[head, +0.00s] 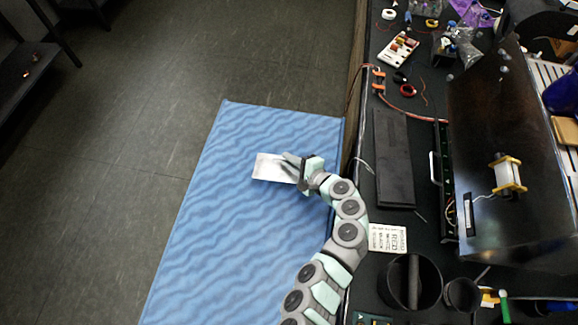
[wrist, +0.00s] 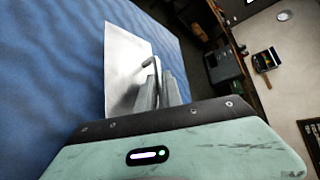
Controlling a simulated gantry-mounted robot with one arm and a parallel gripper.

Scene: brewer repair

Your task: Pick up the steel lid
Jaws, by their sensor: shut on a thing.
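The steel lid (head: 268,167) is a flat, shiny, pale grey plate. In the head view it shows over the blue mat (head: 240,220), left of the bench. My gripper (head: 291,165) is shut on the lid's right edge. In the wrist view the lid (wrist: 122,62) stands out beyond the fingers (wrist: 155,85), with a thin dark bent piece beside it. The fingers hide part of the lid. I cannot tell how high the lid is above the mat.
The black bench (head: 425,225) on the right is crowded.

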